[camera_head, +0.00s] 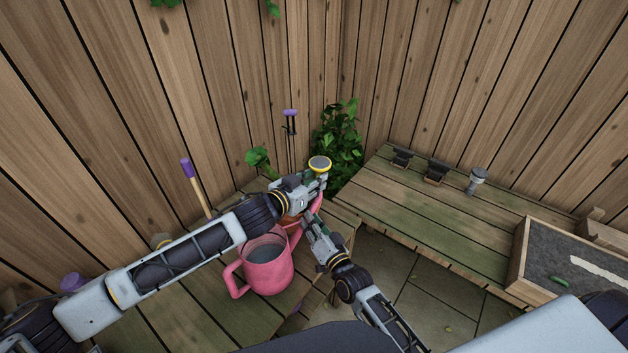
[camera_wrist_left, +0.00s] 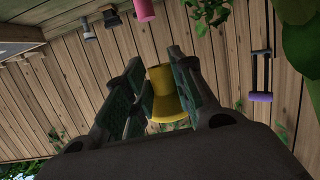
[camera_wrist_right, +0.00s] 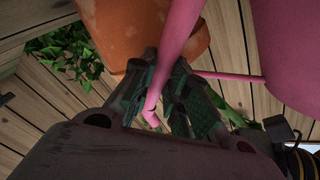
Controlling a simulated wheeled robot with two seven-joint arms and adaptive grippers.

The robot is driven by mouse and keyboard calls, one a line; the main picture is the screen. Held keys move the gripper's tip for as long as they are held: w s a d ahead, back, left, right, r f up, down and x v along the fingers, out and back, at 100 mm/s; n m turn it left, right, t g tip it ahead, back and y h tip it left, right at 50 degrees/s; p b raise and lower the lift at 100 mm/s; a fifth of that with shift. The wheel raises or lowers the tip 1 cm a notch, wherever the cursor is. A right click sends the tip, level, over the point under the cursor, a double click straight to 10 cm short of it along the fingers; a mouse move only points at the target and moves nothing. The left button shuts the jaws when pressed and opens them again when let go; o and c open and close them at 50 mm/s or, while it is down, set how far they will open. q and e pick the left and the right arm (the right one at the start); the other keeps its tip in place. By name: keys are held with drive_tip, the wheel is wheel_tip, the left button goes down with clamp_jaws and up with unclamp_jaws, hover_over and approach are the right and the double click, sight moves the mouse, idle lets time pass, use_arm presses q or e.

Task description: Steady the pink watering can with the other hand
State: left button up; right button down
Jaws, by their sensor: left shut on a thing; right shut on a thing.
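The pink watering can (camera_head: 266,268) stands upright on the left wooden bench, its spout (camera_head: 317,204) rising to the right. My left gripper (camera_head: 316,181) is shut on a yellow flared sprinkler head (camera_head: 320,163), seen between its fingers in the left wrist view (camera_wrist_left: 164,95). A pink tube end (camera_wrist_left: 144,10), probably the spout, shows apart from it there. My right gripper (camera_head: 309,220) is shut on the spout, below and in front of the left gripper. The pink spout passes between its fingers in the right wrist view (camera_wrist_right: 178,45).
A terracotta pot (camera_wrist_right: 140,30) stands close beside the spout. Purple-handled tools (camera_head: 188,168) lean near the fence. The right bench (camera_head: 440,200) has small dark items, a grey torch-like object (camera_head: 476,180) and a soil-filled wooden tray (camera_head: 518,260). A gap with paving separates the benches.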

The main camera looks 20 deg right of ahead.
use_arm(q)
drive_tip(key=shift+f, duration=2.1)
drive_tip(key=shift+f, duration=0.45)
idle(0.4)
drive_tip(key=shift+r, duration=0.3)
idle(4.8)
